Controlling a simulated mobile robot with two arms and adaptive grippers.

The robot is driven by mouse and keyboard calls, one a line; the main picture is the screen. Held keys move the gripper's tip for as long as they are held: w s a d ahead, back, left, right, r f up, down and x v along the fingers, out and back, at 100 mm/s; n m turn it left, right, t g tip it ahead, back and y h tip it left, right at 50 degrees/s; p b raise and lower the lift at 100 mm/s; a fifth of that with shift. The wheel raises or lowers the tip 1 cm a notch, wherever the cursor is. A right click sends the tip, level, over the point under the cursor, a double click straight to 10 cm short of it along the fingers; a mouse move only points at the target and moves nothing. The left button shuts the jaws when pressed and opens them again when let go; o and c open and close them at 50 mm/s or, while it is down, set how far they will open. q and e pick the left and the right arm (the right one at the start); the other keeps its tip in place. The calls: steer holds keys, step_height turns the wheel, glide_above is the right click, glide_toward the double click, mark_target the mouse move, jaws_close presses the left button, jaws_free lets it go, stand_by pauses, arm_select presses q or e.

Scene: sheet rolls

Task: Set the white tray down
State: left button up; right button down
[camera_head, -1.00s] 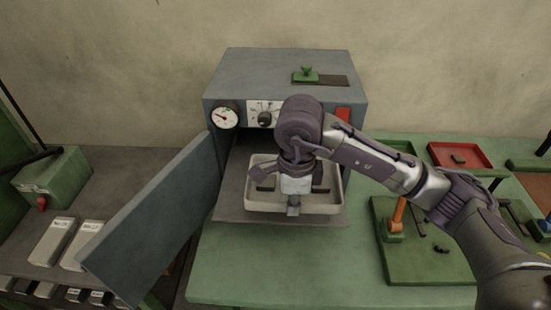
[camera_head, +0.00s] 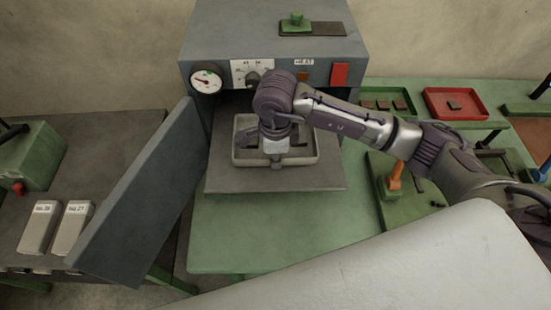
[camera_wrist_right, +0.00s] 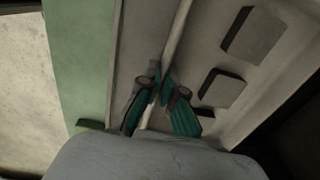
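The white tray (camera_head: 308,158) is in the head view, over the grey shelf at the mouth of the oven (camera_head: 215,45). It is level and holds a few dark flat pieces (camera_wrist_right: 222,87). My right gripper (camera_head: 276,160) points down at the tray's front wall. In the right wrist view its teal fingers (camera_wrist_right: 158,100) stand on either side of the tray's wall (camera_wrist_right: 178,30) and look shut on it. I cannot tell whether the tray's underside touches the shelf. My left gripper is not in view.
The oven door (camera_head: 140,205) stands open on the left. A green table (camera_head: 235,235) is in front. A red tray (camera_head: 457,103) and an orange-handled tool (camera_head: 395,176) are on the right. Two labelled blocks (camera_head: 40,228) lie at left.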

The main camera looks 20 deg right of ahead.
steer(key=shift+f, duration=1)
steer(key=c, duration=1.8)
jaws_free()
steer(key=shift+f, duration=0.1)
steer(key=o, duration=0.5)
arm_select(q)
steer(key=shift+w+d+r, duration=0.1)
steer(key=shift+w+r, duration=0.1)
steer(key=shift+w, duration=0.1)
arm_select(e)
steer(key=shift+r, duration=0.5)
arm_select(q)
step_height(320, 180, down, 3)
steer(key=b, duration=0.3)
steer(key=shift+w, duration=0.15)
arm_select(e)
step_height(320, 180, up, 11)
steer(key=shift+s+r, duration=0.15)
steer(key=shift+r, duration=0.05)
